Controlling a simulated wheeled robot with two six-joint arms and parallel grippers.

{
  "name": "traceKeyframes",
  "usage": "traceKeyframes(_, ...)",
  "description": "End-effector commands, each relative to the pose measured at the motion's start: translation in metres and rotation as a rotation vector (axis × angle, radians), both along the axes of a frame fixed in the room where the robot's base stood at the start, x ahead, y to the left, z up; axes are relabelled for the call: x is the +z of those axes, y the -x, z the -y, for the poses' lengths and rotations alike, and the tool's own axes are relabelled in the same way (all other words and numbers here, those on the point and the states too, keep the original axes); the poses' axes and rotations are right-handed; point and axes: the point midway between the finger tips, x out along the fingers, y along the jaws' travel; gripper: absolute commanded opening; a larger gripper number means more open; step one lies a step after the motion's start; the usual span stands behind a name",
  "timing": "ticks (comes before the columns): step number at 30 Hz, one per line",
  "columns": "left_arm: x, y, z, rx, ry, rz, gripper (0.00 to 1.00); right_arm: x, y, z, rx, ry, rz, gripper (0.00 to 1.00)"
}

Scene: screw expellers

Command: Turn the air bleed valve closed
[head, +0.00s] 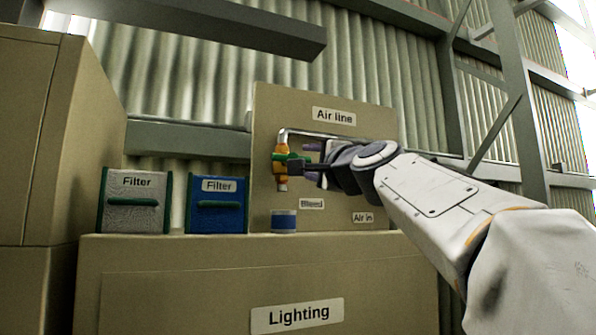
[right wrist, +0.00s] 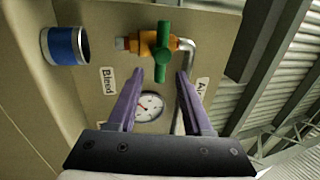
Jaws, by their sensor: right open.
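The air bleed valve (head: 281,170) is an orange-brass fitting on the upright "Air line" panel, at the end of a bent silver pipe. Its green handle (right wrist: 163,52) lies crosswise to the valve body (right wrist: 146,44) in the right wrist view. My right gripper (head: 304,163) reaches in from the right and partly hides the valve in the head view. In the right wrist view its two purple fingers (right wrist: 160,74) are apart, with the handle's near end between their tips. I cannot tell whether they touch it. My left gripper is in neither view.
A blue-and-white cup (head: 284,220) stands below the valve. A round gauge (right wrist: 150,106) and a "Bleed" label (right wrist: 107,80) are on the panel (head: 382,119). A grey filter (head: 134,201) and a blue filter (head: 217,204) stand to the left on the "Lighting" cabinet (head: 180,288).

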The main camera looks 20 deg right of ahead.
Motion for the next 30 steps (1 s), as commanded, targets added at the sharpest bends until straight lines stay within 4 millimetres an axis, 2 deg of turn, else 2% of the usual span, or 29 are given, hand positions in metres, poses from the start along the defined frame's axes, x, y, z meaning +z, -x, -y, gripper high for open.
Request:
traceKeyframes(1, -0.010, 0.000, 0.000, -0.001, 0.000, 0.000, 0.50, -0.007, 0.011, 0.001, -0.004, 0.002, 0.002, 0.51)
traceKeyframes(3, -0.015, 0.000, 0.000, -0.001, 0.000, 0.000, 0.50, -0.010, 0.023, 0.001, -0.004, 0.002, 0.002, 0.51)
traceKeyframes(10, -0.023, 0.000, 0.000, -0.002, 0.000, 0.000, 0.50, -0.013, 0.044, 0.002, -0.002, 0.000, -0.001, 0.51)
traceKeyframes(26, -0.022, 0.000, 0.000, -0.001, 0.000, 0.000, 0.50, -0.012, 0.045, 0.002, 0.000, 0.000, -0.001, 0.51)
traceKeyframes(29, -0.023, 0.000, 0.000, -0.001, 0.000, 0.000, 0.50, -0.020, 0.041, -0.003, 0.011, 0.013, -0.020, 0.51)
traceKeyframes(30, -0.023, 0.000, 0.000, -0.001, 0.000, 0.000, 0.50, -0.029, 0.037, -0.008, 0.021, 0.027, -0.043, 0.51)
